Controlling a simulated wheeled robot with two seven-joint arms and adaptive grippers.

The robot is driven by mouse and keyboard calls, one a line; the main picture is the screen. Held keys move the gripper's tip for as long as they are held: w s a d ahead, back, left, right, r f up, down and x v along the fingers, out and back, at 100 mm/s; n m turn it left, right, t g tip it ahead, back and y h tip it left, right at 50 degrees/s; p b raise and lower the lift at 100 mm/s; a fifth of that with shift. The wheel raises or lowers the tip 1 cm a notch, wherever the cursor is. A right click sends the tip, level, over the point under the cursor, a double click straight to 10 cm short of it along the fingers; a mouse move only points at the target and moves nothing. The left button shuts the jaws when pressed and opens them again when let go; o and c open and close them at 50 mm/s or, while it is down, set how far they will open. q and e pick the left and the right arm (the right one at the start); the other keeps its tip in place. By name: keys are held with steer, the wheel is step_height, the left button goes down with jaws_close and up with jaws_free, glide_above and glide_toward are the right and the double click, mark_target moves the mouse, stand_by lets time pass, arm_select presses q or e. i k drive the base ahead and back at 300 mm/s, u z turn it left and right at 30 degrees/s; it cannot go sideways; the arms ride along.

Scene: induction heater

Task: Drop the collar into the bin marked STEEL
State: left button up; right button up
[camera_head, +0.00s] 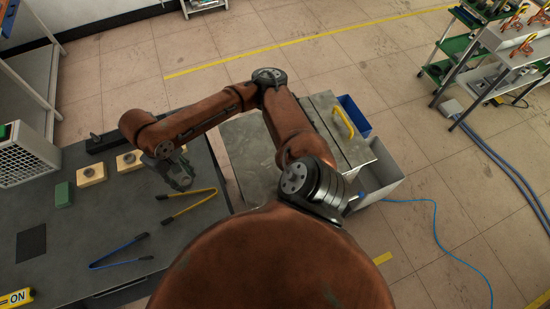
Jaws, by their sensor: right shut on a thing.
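My right gripper (181,180) hangs over the dark workbench (110,220), just above the yellow tongs. It is shut on a small grey thing that seems to be the collar; the fingers hide much of it and its outline is hard to make out. A blue bin (356,113) and a pale grey bin (384,172) stand beside the metal-topped cabinet, right of my right arm. No STEEL marking is readable on either bin from here. My left gripper is not in view.
Yellow tongs (190,205) and blue tongs (118,250) lie on the bench. Yellow blocks with dark round tops (91,174) and a green block (64,194) stand near its back. A metal-topped cabinet (250,150) with a yellow handle (343,118) lies between bench and bins.

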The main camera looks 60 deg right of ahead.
mark_target(359, 183)
steer(key=z, duration=3.3)
